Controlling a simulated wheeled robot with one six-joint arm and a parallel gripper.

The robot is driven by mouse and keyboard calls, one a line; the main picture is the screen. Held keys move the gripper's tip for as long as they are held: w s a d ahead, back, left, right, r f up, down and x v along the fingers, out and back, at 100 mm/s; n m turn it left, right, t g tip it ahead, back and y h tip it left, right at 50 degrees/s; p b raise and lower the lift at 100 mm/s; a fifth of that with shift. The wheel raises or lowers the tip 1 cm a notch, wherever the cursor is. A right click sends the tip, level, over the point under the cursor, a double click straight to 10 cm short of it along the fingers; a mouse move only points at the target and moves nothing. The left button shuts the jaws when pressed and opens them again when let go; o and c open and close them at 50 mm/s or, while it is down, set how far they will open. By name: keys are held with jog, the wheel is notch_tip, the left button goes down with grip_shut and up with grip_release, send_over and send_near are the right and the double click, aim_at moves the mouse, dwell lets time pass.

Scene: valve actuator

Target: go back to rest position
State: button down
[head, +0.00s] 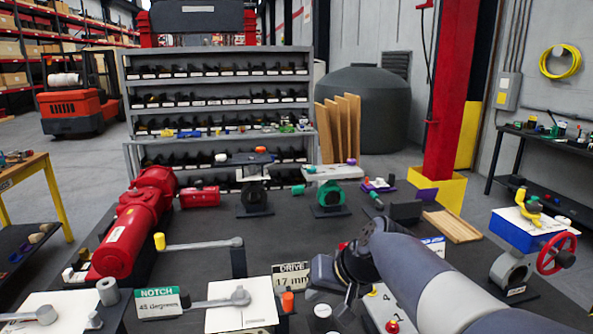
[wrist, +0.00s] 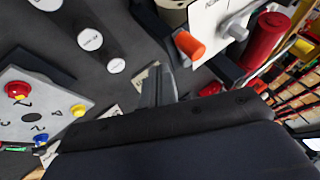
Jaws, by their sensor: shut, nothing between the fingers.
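My gripper (head: 348,308) is low over the dark table, right of centre in the head view, with my arm reaching in from the lower right. In the wrist view the grey fingers (wrist: 157,84) are together with nothing between them. They point down toward the dark tabletop. Part of the gripper is hidden behind the dark wrist body in the wrist view. No marked rest place is visible in the frames.
A panel with coloured knobs (wrist: 40,105) and an orange-tipped part (wrist: 190,45) are close by. A large red actuator (head: 125,235) lies at left. A blue-topped valve with a red handwheel (head: 556,253) stands at right. Shelves (head: 128,100) stand behind the table.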

jog(key=shift+w+d+n+g+y, duration=0.2)
jog(key=shift+w+n+g+y, duration=0.1)
jog(key=shift+w+n, duration=0.25)
jog(key=shift+s, duration=0.15)
